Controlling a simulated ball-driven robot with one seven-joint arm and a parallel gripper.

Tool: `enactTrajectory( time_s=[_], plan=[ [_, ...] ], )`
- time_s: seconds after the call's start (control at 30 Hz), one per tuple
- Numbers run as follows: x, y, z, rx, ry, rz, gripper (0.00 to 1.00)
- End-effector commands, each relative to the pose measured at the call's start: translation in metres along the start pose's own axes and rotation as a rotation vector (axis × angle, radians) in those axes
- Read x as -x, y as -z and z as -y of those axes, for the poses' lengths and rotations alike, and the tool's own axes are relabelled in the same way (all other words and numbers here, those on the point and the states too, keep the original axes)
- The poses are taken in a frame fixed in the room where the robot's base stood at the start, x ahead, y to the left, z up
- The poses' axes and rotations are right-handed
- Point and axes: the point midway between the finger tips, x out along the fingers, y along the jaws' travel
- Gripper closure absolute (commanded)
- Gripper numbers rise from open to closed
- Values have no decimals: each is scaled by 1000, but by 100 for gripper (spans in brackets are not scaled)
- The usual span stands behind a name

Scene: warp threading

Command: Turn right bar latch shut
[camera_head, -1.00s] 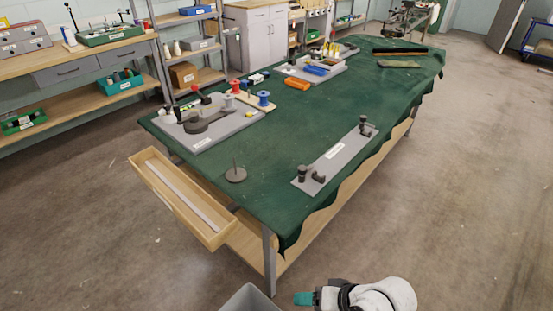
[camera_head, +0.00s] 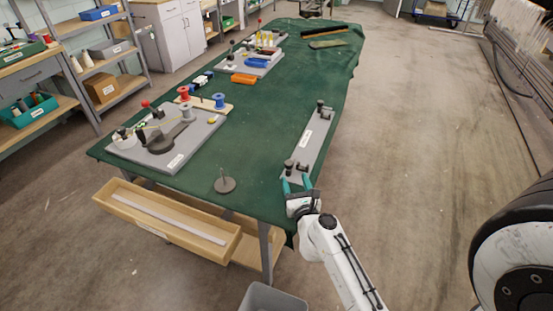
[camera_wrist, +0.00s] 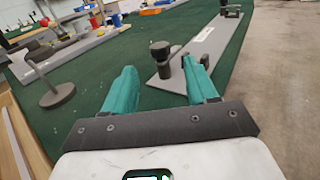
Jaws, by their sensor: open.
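A long grey plate (camera_head: 309,143) lies along the right edge of the green-covered table. Dark fittings stand at its two ends: a near knob (camera_head: 289,164) with a smaller piece beside it, and a far fitting (camera_head: 321,107). I cannot tell which is the right bar latch. My gripper (camera_head: 296,183) is open and empty at the plate's near end. In the wrist view the near knob (camera_wrist: 160,55) stands upright beyond and between the teal fingers, closer to the right finger. That finger partly hides the plate; contact cannot be told.
A disc with an upright pin (camera_head: 224,184) stands left of my gripper. A grey board with fittings (camera_head: 165,140) and thread spools lies farther left. An open wooden drawer (camera_head: 165,217) juts from the table. A grey bin (camera_head: 272,298) stands below.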

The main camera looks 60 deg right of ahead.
Motion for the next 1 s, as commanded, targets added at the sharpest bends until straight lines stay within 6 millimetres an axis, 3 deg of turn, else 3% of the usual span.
enactTrajectory(
  time_s=[0.6, 1.0],
  plan=[
    [-93, -1, 0, 2, 0, 3, 43],
    [-106, -1, -1, 4, -3, 2, 43]
  ],
)
